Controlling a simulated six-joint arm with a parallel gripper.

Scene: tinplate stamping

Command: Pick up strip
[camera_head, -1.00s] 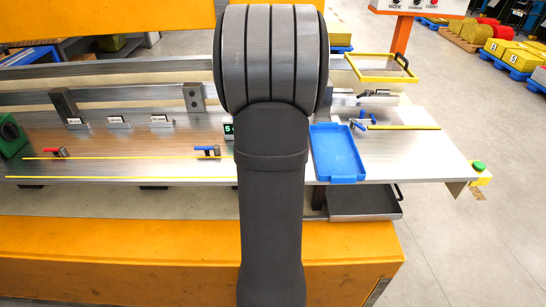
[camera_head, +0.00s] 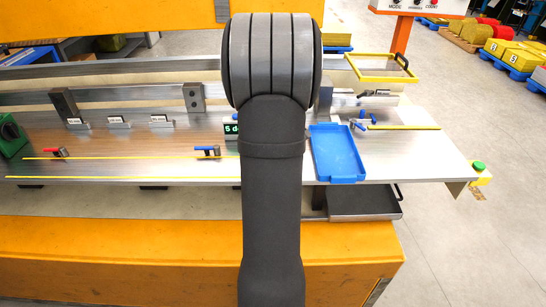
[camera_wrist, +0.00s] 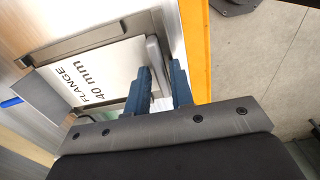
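No strip can be told for certain in either view. In the wrist view, a white plate (camera_wrist: 112,72) marked "FLANGE 40 mm" lies in a grey metal frame (camera_wrist: 75,42), with a short grey bar (camera_wrist: 156,60) at its right side. My gripper (camera_wrist: 162,82) has two blue fingers, with a gap between them, over the right end of this plate. A pale patch shows low between the fingers; I cannot tell what it is. In the head view my own arm hides the gripper.
A blue tray (camera_head: 337,153) lies on the metal table (camera_head: 420,155), beside blue-handled clamps (camera_head: 361,121). A dark tray (camera_head: 364,204) sits below the table edge. Yellow lines (camera_head: 120,178) and small clamps (camera_head: 207,151) are at left. A yellow-rimmed frame (camera_head: 381,67) stands at the back right.

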